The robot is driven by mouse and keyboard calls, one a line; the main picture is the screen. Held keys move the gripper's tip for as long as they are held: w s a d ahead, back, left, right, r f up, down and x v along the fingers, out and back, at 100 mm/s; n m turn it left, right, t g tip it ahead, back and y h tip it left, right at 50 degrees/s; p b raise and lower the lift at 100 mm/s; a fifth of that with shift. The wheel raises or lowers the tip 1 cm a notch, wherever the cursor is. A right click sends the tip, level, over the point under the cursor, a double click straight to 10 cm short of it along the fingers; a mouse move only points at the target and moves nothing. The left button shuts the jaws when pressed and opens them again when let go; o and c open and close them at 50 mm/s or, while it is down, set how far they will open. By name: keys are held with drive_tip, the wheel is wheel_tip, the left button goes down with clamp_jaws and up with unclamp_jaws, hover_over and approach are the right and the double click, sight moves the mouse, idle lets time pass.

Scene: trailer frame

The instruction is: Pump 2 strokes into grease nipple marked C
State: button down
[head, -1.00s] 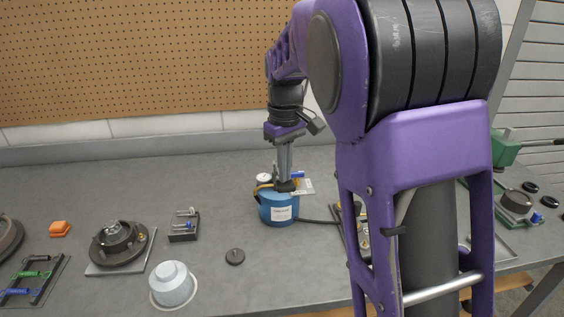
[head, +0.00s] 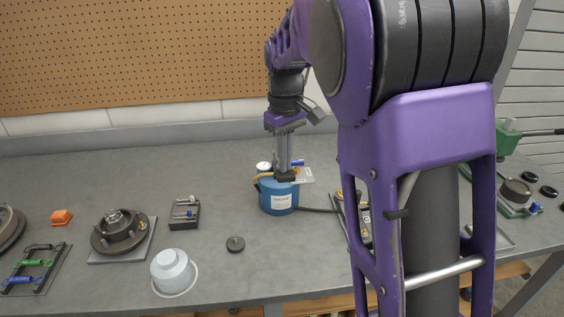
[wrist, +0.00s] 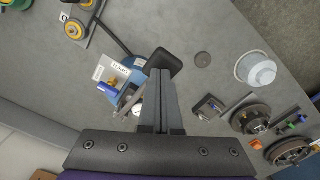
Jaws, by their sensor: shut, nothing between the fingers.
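A blue grease pump canister (head: 278,199) with a pale label stands on the bench in the head view. It has a blue-gripped handle (head: 297,162), a white gauge (head: 263,167) and a dark hose (head: 318,210) running right. The blue handle grip also shows in the wrist view (wrist: 107,91). My gripper (head: 286,176) is shut and empty, pointing down at the canister's top; I cannot tell whether it touches. Its fingertips (wrist: 163,64) hide part of the pump. A plate with yellow-ringed nipples (wrist: 75,27) has a tag that looks like C (wrist: 64,17). My arm partly hides this plate in the head view.
A dark round cap (head: 235,244), a grey stepped cylinder (head: 172,272), a hub on a plate (head: 120,232) and a small black fixture (head: 184,213) stand left of the pump. An orange block (head: 61,217) lies farther left. A pegboard wall (head: 130,60) rises behind.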

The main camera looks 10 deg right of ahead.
sight(286, 182)
drive_tip(key=shift+s+f, duration=0.15)
drive_tip(key=shift+f, duration=0.4)
drive_tip(key=shift+f+b, duration=0.1)
drive_tip(key=shift+b, duration=0.2)
drive_tip(key=shift+s+f+b, duration=0.15)
drive_tip(key=shift+f+b, duration=0.55)
drive_tip(key=shift+f, duration=0.5)
drive_tip(key=shift+f+b, duration=0.6)
drive_tip(key=shift+f, duration=0.35)
drive_tip(key=r+p, duration=0.2)
drive_tip(key=r, duration=0.1)
drive_tip(key=r+p, duration=0.6)
drive_tip(key=shift+w+r, duration=0.35)
drive_tip(key=shift+w, duration=0.05)
drive_tip(key=shift+w+r, duration=0.1)
drive_tip(key=shift+r, duration=1.1)
